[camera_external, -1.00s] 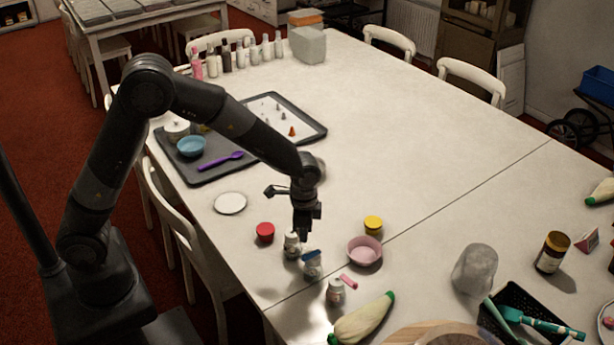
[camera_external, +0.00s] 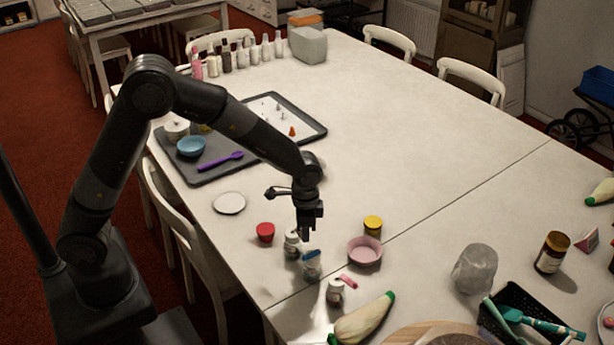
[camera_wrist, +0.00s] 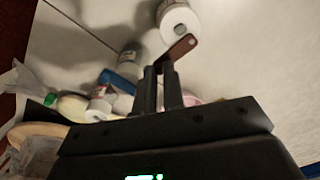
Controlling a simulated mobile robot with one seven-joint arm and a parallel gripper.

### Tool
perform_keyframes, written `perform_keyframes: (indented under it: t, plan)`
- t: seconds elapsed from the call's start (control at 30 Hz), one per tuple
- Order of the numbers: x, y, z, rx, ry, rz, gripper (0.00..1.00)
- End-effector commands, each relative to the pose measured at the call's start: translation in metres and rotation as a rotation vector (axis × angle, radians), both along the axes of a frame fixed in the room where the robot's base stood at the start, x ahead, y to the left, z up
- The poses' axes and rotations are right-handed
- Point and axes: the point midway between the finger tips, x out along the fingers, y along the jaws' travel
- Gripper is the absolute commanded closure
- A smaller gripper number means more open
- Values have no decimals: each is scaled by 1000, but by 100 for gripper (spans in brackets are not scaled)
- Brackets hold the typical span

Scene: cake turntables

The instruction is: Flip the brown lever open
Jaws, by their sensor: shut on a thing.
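The brown lever (camera_wrist: 181,46) juts from the top of a white round bottle (camera_wrist: 177,18) in the wrist view. My gripper (camera_wrist: 161,70) has its two fingers close together, shut on the lever's near end. In the external view, my gripper (camera_external: 305,236) points down just right of the white bottle (camera_external: 291,243). The lever itself cannot be made out there, as the fingers and bottle top overlap it.
A blue-lidded jar (camera_external: 311,266) and a pink-lidded jar (camera_external: 335,293) stand close in front. A pink bowl (camera_external: 364,251), yellow-lidded jar (camera_external: 373,226) and red-lidded jar (camera_external: 265,232) are nearby. The table's far middle is clear.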

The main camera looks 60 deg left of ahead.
Motion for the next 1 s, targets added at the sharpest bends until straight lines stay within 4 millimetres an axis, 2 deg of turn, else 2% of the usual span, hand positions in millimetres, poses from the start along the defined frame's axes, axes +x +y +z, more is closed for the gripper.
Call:
perform_keyframes:
  t: [0.73, 0.77, 1.0]
  plan:
    - [1, 0, 0, -1, -1, 8, 100]
    - [1, 0, 0, -1, -1, 8, 89]
    - [1, 0, 0, 0, 0, 8, 69]
